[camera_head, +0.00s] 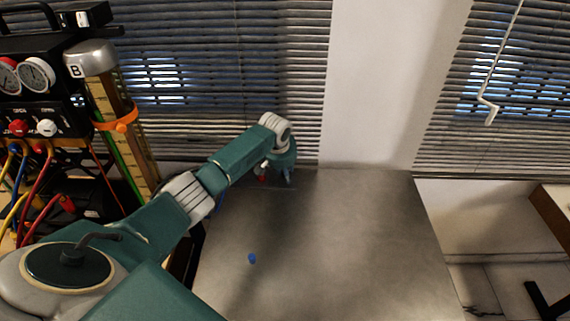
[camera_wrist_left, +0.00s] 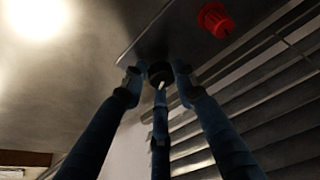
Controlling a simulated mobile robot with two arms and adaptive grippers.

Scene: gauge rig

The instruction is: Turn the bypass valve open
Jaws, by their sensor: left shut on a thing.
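My left gripper (camera_head: 287,178) reaches down at the far edge of the grey metal tabletop (camera_head: 340,240). In the left wrist view its three blue fingers (camera_wrist_left: 158,80) are closed around a dark round knob (camera_wrist_left: 160,70) with a white mark. The knob is set on a metal plate; I cannot read any label that names it the bypass valve. A red knob (camera_wrist_left: 215,20) sits beside it on the plate, clear of the fingers. A bit of red also shows beside the gripper in the head view (camera_head: 261,177). My right gripper is out of view.
A small blue piece (camera_head: 252,258) is on the tabletop near the front. A black gauge unit (camera_head: 38,85) with dials and coloured hoses stands at the left, next to a tall column marked B (camera_head: 92,58). Window blinds (camera_head: 225,80) are behind. The tabletop's right side is clear.

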